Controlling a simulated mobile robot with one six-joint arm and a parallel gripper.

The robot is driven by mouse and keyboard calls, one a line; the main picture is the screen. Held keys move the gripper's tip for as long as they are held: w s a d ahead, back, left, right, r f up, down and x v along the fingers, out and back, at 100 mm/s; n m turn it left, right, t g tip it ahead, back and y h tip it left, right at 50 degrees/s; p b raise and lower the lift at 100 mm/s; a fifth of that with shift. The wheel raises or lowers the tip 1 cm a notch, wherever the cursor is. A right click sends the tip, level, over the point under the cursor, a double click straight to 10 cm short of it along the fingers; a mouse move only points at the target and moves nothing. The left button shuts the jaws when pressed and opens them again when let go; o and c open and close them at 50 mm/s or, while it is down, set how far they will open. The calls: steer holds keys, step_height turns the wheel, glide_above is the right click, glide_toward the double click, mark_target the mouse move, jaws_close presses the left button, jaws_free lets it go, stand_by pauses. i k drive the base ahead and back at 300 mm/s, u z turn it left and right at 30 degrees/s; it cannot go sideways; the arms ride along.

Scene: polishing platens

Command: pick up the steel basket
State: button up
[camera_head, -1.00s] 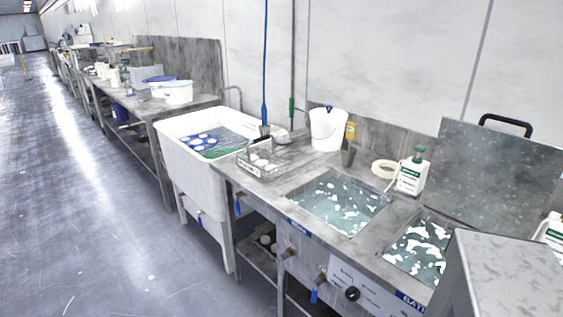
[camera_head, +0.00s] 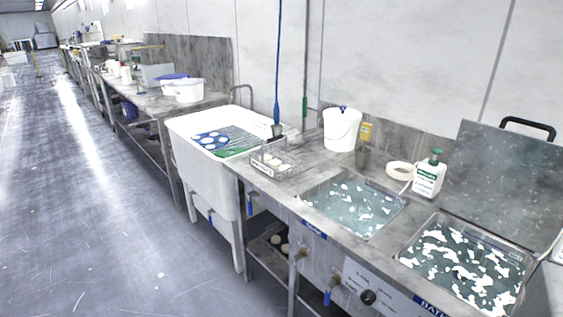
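The steel basket (camera_head: 272,160) is a small wire basket with a raised handle. It stands on the steel counter (camera_head: 245,170), left of the first water-filled basin and right of the white sink. Pale round pieces show inside it, and a white label is on its front. My gripper is not in view.
Two sunken basins of foamy water, one in the middle (camera_head: 352,205) and one at right (camera_head: 465,262), take up much of the counter. A white bucket (camera_head: 341,130), a tape ring and a green-topped bottle (camera_head: 428,176) stand behind. The white sink (camera_head: 205,170) adjoins. Floor at left is clear.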

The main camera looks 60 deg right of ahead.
mark_target(269, 170)
steer(key=u, duration=0.1)
steer(key=i, duration=1)
steer(key=z, duration=0.1)
